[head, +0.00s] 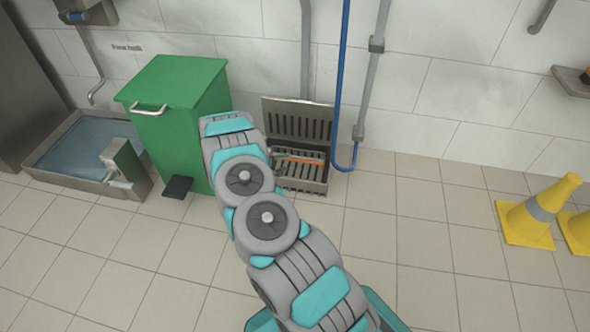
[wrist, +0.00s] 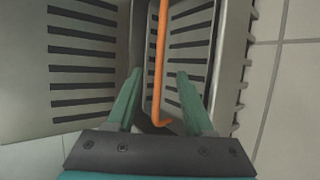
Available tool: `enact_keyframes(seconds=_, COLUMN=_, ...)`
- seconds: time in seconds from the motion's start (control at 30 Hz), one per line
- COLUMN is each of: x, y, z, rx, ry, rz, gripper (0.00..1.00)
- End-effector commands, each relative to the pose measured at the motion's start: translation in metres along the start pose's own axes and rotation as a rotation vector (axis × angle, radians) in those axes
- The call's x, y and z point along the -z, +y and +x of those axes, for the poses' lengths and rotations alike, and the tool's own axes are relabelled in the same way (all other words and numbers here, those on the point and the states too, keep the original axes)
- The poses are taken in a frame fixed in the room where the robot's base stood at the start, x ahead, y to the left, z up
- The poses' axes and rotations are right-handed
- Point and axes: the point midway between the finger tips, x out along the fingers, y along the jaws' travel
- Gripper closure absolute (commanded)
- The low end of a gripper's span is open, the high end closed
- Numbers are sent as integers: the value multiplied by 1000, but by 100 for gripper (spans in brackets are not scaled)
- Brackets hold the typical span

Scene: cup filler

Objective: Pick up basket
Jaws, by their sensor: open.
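The basket (head: 314,171) is a grey slotted metal box with an orange handle (head: 303,161), standing low by the wall. In the wrist view the orange handle (wrist: 159,60) runs up the picture between the two teal fingers of my gripper (wrist: 158,76). The fingers are open, one on each side of the handle, with gaps showing between. The slotted inside of the basket (wrist: 183,50) lies behind the handle. In the head view my arm hides the gripper and covers the basket's left side.
A slotted metal panel (head: 297,119) stands upright behind the basket. A green bin (head: 178,95) with a black pedal (head: 177,187) is left of my arm. A blue hose (head: 340,90) hangs close to the basket's right. Yellow cones (head: 538,212) stand far right, with clear tiled floor between.

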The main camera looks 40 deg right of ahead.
Motion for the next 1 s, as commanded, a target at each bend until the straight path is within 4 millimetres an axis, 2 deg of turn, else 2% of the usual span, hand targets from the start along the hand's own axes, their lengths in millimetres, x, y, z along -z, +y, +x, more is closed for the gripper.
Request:
enact_keyframes(seconds=0.47, x=-3, y=-2, z=40, rx=0, ry=3, rz=-3, gripper=48)
enact_keyframes(seconds=0.73, x=-8, y=-1, z=76, rx=-2, ry=2, rz=-4, gripper=48)
enact_keyframes(seconds=1.0, x=-8, y=0, z=80, rx=0, ry=3, rz=-5, gripper=48)
